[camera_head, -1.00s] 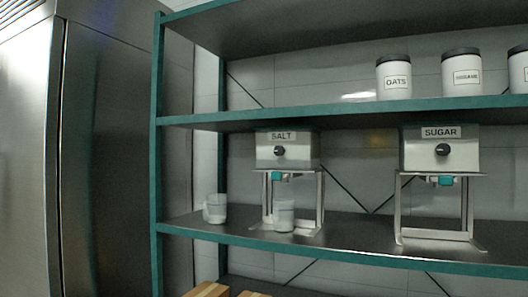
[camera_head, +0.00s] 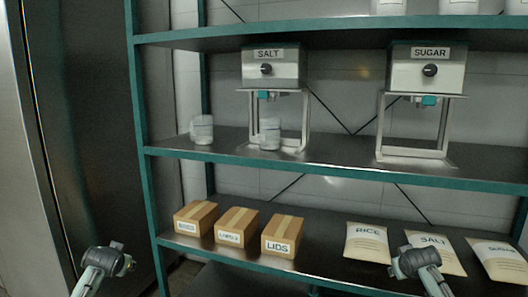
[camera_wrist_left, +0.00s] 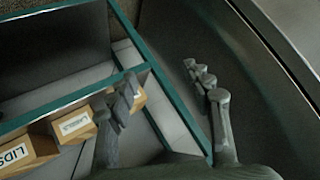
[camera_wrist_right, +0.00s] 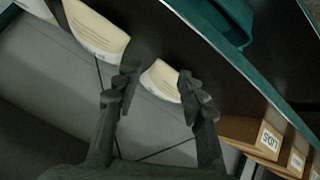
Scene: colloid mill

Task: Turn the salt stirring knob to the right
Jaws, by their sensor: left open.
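The salt dispenser (camera_head: 272,66) is a metal box labelled SALT on a stand on the middle shelf. Its dark round stirring knob (camera_head: 266,69) is on the front face. A whitish cup (camera_head: 270,133) stands under its teal outlet. My left gripper, open and empty, shows in the left wrist view (camera_wrist_left: 165,95); its arm is at the lower left of the head view, well below the knob. My right gripper (camera_wrist_right: 158,88) has its fingers apart with nothing between them; its arm is low in front of the bags in the head view. Neither touches the dispenser.
A sugar dispenser (camera_head: 428,68) with a similar knob stands to the right. Another cup (camera_head: 202,129) is at the left. Boxes (camera_head: 283,235) and bags (camera_head: 367,242) lie on the lower shelf. The teal shelf edge (camera_head: 330,173) and left post (camera_head: 144,120) border the front.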

